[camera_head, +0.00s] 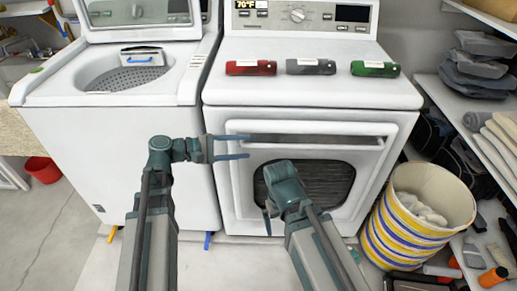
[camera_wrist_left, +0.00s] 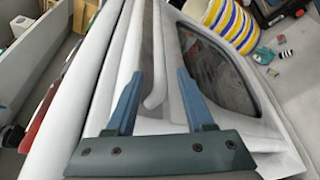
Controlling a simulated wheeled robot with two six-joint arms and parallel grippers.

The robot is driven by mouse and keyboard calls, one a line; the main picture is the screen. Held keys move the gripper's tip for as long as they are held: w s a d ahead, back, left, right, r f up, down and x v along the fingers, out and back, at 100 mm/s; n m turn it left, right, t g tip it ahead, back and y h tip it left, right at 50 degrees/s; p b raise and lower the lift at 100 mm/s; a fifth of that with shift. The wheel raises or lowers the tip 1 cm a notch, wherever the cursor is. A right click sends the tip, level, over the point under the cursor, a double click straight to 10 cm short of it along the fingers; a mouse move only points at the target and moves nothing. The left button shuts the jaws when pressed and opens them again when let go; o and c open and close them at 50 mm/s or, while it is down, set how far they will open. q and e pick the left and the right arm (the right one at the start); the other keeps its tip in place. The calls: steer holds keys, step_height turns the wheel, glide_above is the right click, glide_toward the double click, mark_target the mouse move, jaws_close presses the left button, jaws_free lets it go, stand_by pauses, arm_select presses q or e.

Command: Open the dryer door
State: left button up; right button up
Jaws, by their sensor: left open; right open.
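The white dryer (camera_head: 400,97) stands in front of me, with its door (camera_head: 235,180) shut and a dark round window (camera_head: 335,185) in it. A white horizontal handle bar (camera_head: 320,146) runs across the door's top. My left gripper (camera_head: 248,147) is open at the bar's left end, one blue finger above it and one below in the head view. In the left wrist view the bar's end (camera_wrist_left: 154,85) shows between the open fingers (camera_wrist_left: 158,85); I cannot tell whether they touch it. My right gripper (camera_head: 268,218) is open and empty before the window; its fingers are partly hidden.
A white washer (camera_head: 120,150) with its lid up stands left of the dryer. Red (camera_head: 250,68), grey (camera_head: 310,67) and green (camera_head: 375,69) items lie on the dryer top. A striped basket (camera_head: 395,240) stands close to the dryer's right front, beside loaded shelves. A red bucket (camera_head: 43,170) is far left.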

mark_target(251, 146)
arm_select(q)
steer(key=b+x, duration=0.1)
steer(key=x, duration=0.4)
steer(key=shift+w+d+f, duration=0.1)
steer(key=shift+d, duration=0.25)
jaws_close()
stand_by(1.2)
